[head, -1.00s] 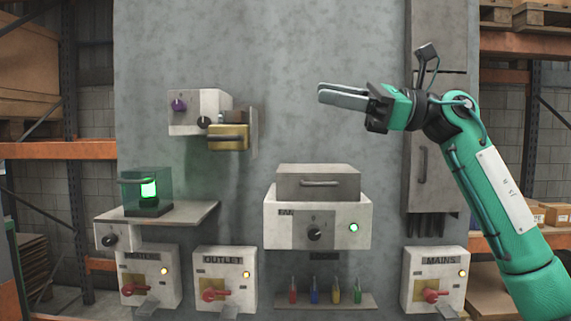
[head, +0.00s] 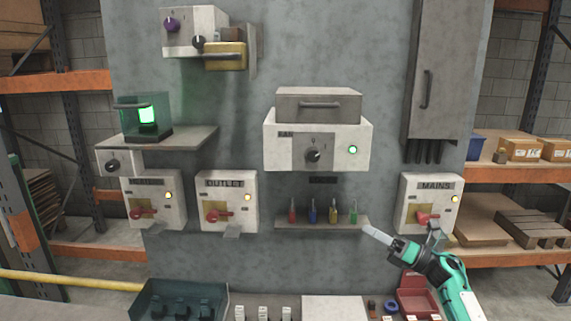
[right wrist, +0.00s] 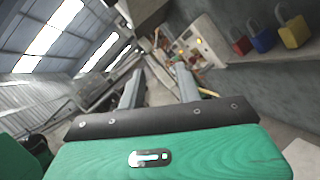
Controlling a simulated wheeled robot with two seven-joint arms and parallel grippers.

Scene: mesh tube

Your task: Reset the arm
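My right gripper (head: 376,235) is low at the right of the head view, just below the right end of the padlock shelf and left of the MAINS box. Its arm comes up from the lower right corner. In the right wrist view its two fingers (right wrist: 158,72) stand apart with nothing held between them, so it is open and empty. My left gripper and arm are not in view.
Several padlocks (head: 333,215) stand on the small shelf (head: 290,223) close by. The MAINS box (head: 447,192) has a red handle. Below lie a dark bin (head: 160,292) and a red tray (head: 433,303). The wall above the gripper is clear.

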